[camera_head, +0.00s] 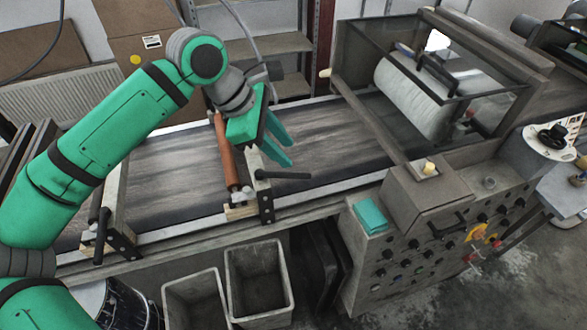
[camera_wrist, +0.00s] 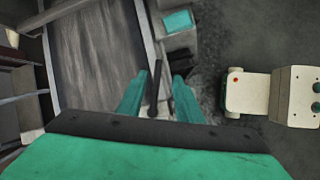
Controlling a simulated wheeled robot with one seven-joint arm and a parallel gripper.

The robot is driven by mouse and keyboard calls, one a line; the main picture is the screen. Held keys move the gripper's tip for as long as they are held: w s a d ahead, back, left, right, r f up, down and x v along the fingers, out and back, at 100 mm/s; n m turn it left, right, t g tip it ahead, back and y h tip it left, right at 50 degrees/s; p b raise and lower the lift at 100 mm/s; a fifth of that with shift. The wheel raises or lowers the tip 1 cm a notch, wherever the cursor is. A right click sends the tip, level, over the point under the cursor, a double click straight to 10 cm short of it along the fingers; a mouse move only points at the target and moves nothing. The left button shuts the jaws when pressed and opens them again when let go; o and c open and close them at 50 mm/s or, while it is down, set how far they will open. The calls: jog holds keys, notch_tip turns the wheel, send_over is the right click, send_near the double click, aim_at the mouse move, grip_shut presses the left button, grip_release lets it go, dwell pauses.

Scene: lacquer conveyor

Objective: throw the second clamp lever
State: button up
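One clamp lever (camera_head: 282,175) is a black bar with a round grip, sticking out to the right from a dark bracket (camera_head: 265,200) at the conveyor's front edge. My gripper (camera_head: 289,154) is open and empty just above this lever. In the wrist view the black lever (camera_wrist: 155,90) shows between the two teal fingers, with no clear contact. Another clamp lever (camera_head: 102,235) stands near upright on a dark bracket (camera_head: 124,237) at the conveyor's left end. Which lever counts as second is not marked.
An orange-brown roller (camera_head: 223,150) lies across the conveyor belt (camera_head: 335,150) left of my gripper. A framed machine (camera_head: 455,50) with a pale drum stands at the right, above a control panel (camera_head: 420,245). Two grey bins (camera_head: 290,290) stand below the front edge.

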aim_at(296, 174)
jog(key=shift+y, duration=0.4)
jog(key=x, duration=0.3)
jog(key=a+x, duration=0.1)
jog(key=x, duration=0.6)
jog(key=shift+w+a+f, duration=0.25)
jog(key=shift+f, duration=0.15)
grip_shut()
